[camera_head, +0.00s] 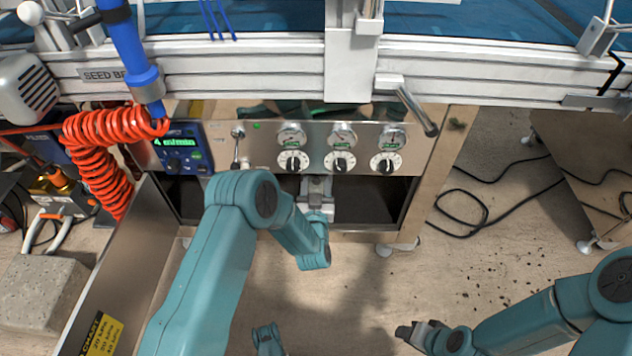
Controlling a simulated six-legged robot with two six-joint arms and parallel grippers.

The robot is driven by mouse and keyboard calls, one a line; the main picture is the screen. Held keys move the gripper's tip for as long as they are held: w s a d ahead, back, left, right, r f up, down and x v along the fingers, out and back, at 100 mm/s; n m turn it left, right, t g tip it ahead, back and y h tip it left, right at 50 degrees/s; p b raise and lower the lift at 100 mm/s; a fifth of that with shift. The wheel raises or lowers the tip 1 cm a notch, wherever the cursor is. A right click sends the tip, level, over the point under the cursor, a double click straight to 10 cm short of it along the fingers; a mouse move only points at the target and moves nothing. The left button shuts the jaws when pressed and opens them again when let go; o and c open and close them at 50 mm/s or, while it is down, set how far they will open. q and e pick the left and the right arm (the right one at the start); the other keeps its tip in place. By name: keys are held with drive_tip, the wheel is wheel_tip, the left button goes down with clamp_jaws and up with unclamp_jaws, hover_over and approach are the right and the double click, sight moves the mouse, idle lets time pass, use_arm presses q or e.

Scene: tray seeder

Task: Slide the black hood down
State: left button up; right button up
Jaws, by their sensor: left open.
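I cannot make out a black hood with certainty. A dark recess (365,200) lies under the steel control panel (262,150). My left gripper (318,188) is open in front of this recess, below the middle dial. It is partly hidden by my own wrist, and I see nothing held in it. My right gripper (408,332) is low at the right of centre, above the floor and away from the machine. Its jaws are too small and dark to read.
The panel has several dials (340,161), a small lever (237,147) and a blue speed display (181,147). A red coiled hose (95,145) and a blue pipe (128,45) are at the left. Cables (480,220) lie on the floor at right. The front floor is mostly clear.

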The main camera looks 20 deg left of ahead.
use_arm(q)
drive_tip(key=shift+s, duration=0.1)
clamp_jaws()
drive_tip(key=shift+f, duration=1.9)
use_arm(e)
drive_tip(key=shift+s, duration=0.15)
use_arm(q)
unclamp_jaws()
drive_tip(key=shift+f, duration=0.15)
drive_tip(key=shift+s, duration=0.1)
use_arm(e)
drive_tip(key=shift+s+d, duration=0.1)
drive_tip(key=shift+s, duration=0.05)
